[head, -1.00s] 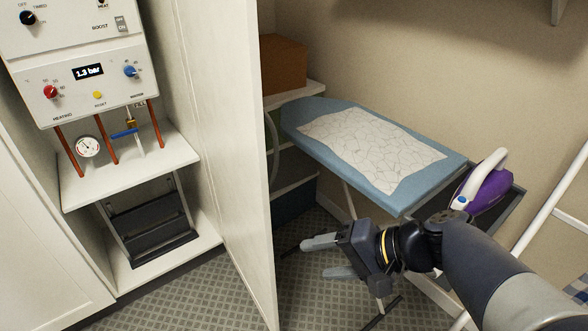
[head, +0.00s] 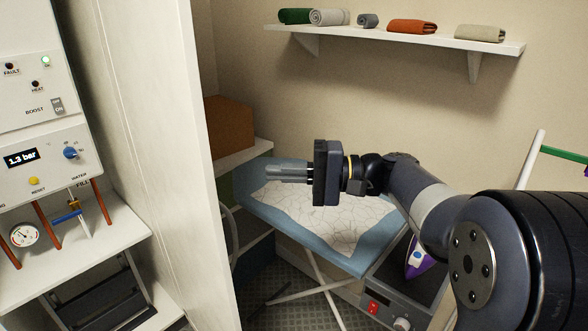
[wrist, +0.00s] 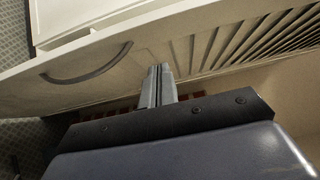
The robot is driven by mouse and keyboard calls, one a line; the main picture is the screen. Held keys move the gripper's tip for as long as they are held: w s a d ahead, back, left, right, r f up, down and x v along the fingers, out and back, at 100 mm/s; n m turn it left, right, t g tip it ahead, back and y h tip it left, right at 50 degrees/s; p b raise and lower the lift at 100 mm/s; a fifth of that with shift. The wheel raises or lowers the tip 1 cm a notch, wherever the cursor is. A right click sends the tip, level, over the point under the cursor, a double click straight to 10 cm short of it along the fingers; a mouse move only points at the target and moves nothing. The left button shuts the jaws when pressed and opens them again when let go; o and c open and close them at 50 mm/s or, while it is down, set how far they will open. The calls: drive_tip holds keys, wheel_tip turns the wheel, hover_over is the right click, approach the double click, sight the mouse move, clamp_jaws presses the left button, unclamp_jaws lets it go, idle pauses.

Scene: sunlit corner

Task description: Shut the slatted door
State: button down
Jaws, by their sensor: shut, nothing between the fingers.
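The slatted door (head: 150,150) is the tall white panel standing open beside the boiler cupboard in the head view. Its slats face away from that camera. In the wrist view the slatted face of the door (wrist: 205,55) runs across the picture, slats at the right and a curved handle (wrist: 85,72) at the left. My gripper (head: 270,171) is to the right of the door's edge, above the ironing board, fingers pointing left towards the door. In the wrist view my gripper (wrist: 158,72) has its fingers together and empty, in front of the slatted face. I cannot tell whether they touch it.
The ironing board (head: 258,214) with a patterned cloth stands below my gripper. A brown box (head: 230,135) sits behind the door. A wall shelf (head: 400,38) holds rolled towels. The boiler (head: 40,130) is at left.

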drive_tip(key=s+a+p, duration=0.1)
drive_tip(key=s+a, duration=0.1)
drive_tip(key=a, duration=0.6)
drive_tip(key=shift+s+p, duration=0.3)
drive_tip(key=shift+s, duration=0.05)
